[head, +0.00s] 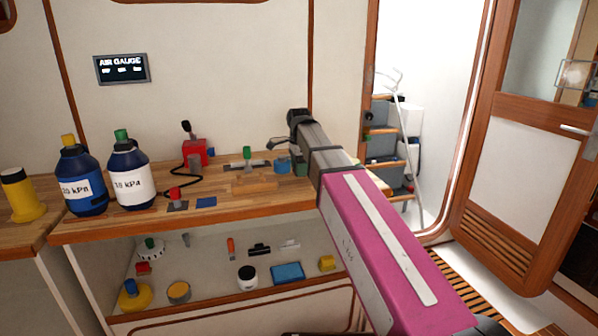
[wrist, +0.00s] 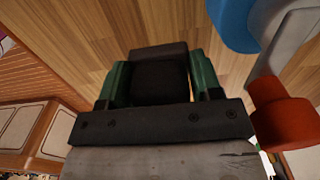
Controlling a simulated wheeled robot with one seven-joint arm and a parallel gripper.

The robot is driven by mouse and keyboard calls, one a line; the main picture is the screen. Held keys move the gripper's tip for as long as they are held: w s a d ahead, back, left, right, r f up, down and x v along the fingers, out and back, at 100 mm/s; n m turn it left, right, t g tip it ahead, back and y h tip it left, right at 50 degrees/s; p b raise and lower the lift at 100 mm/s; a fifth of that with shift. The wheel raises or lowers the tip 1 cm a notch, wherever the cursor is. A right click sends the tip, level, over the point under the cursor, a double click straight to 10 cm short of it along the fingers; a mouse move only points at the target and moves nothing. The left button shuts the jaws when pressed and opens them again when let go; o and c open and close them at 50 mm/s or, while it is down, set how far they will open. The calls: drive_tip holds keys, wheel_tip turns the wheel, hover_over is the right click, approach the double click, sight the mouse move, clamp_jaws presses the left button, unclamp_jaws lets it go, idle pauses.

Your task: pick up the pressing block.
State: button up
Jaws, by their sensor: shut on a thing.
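My gripper (head: 291,164) is over the right end of the wooden workbench, at the far end of my magenta arm. In the wrist view its two green fingers (wrist: 158,72) stand on either side of a dark block (wrist: 160,88), which appears to be the pressing block. The gripper is shut on it. A dark bar with screws hides the near part of the block. In the head view the block is too small and too covered to make out. I cannot tell whether it touches the bench top.
The workbench (head: 120,226) also holds a blue bottle (head: 84,184), a dark bottle with white label (head: 128,172), a red device (head: 194,152) and a green-knobbed plate (head: 248,163). A red part (wrist: 285,118) is close right of my gripper. Small items lie on the lower shelf.

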wheel_tip(320, 180, up, 3)
drive_tip(key=shift+f, duration=0.1)
drive_tip(key=s+a+r, duration=0.6)
drive_tip(key=s+a, duration=0.2)
drive_tip(key=shift+s+r, duration=0.25)
drive_tip(key=shift+r, duration=0.05)
drive_tip(key=o, duration=0.3)
drive_tip(key=shift+c, duration=0.5)
drive_tip(key=shift+s, duration=0.15)
